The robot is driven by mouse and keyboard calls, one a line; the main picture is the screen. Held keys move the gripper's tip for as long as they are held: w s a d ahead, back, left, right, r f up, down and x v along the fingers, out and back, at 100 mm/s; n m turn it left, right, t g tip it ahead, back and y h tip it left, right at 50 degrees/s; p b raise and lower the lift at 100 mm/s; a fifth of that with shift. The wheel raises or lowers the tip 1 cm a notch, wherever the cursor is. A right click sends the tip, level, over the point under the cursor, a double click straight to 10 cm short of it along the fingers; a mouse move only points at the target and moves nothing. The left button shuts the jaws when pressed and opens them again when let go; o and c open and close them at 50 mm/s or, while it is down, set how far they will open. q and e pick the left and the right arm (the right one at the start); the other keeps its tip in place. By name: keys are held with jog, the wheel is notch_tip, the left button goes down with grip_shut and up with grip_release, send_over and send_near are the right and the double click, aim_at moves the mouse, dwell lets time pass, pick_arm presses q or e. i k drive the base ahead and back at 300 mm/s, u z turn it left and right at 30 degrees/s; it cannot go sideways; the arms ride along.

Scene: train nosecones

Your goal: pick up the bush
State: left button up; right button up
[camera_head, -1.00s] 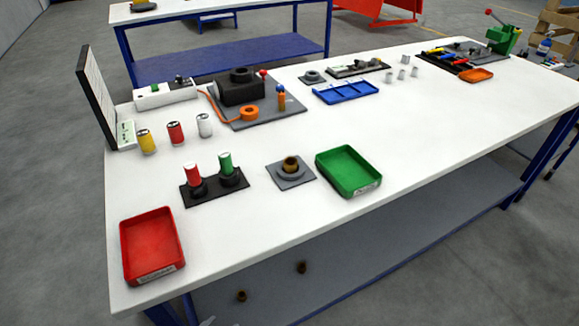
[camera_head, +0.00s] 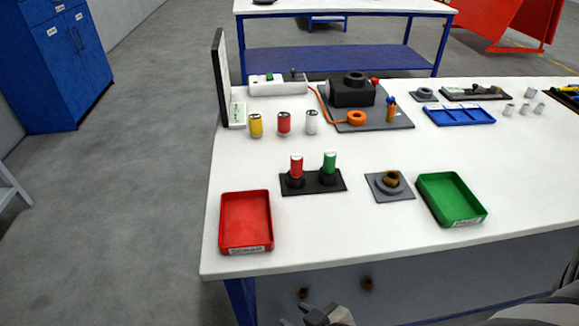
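A brass-brown bush (camera_head: 391,179) sits in the round holder on a grey square plate (camera_head: 378,194), on the white table between the black stand and the green tray. My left gripper is not in view.
A red tray (camera_head: 222,245) and a green tray (camera_head: 431,198) flank a black stand (camera_head: 331,187) with red and green cylinders. Cans, a black device (camera_head: 351,94) and a blue tray (camera_head: 460,116) stand behind. The white tabletop (camera_head: 310,235) is bare along the front.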

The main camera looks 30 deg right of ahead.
aim_at(391, 180)
jog(key=u, duration=1.25)
jog(key=k, duration=0.65)
jog(key=z, duration=1.45)
